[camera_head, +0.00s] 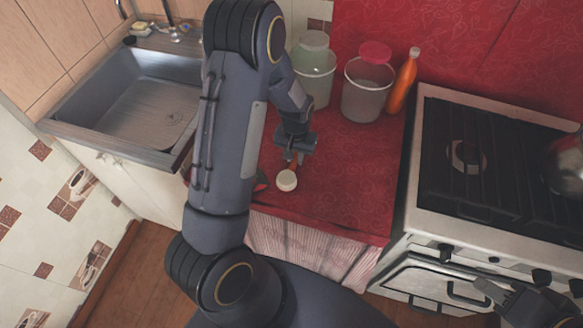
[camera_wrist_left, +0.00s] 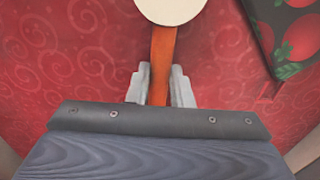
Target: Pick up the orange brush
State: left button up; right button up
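The orange brush has an orange handle and a round cream head (camera_head: 286,180); it is on the red counter in the head view. In the left wrist view its handle (camera_wrist_left: 162,68) runs between the two fingers of my left gripper (camera_wrist_left: 161,88), and its head is cut off by the top edge. The fingers sit close against both sides of the handle. My left gripper (camera_head: 294,156) points down at the counter in the head view. My right gripper (camera_head: 492,291) is at the lower right, in front of the stove; its finger gap is unclear.
A dark item with a red pattern (camera_wrist_left: 292,38) lies right of the brush in the wrist view. Behind stand two lidded containers (camera_head: 316,75) (camera_head: 366,92) and an orange bottle (camera_head: 403,82). A stove (camera_head: 425,190) is right, a sink (camera_head: 140,105) left. The counter's front right is clear.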

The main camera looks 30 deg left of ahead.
aim_at(295, 158)
pick_arm(q)
grip_shut()
jog(key=shift+r, duration=0.5)
notch_tip(295, 158, up, 2)
jog(key=shift+r, duration=0.25)
jog(key=s+a+r, duration=0.1)
jog(key=s+r, duration=0.3)
jog(key=s, duration=0.3)
jog(key=s+a+r+b, duration=0.1)
jog(key=s+r, duration=0.4)
jog(key=s, duration=0.2)
jog(key=shift+r, duration=0.25)
jog(key=shift+w+a, duration=0.1)
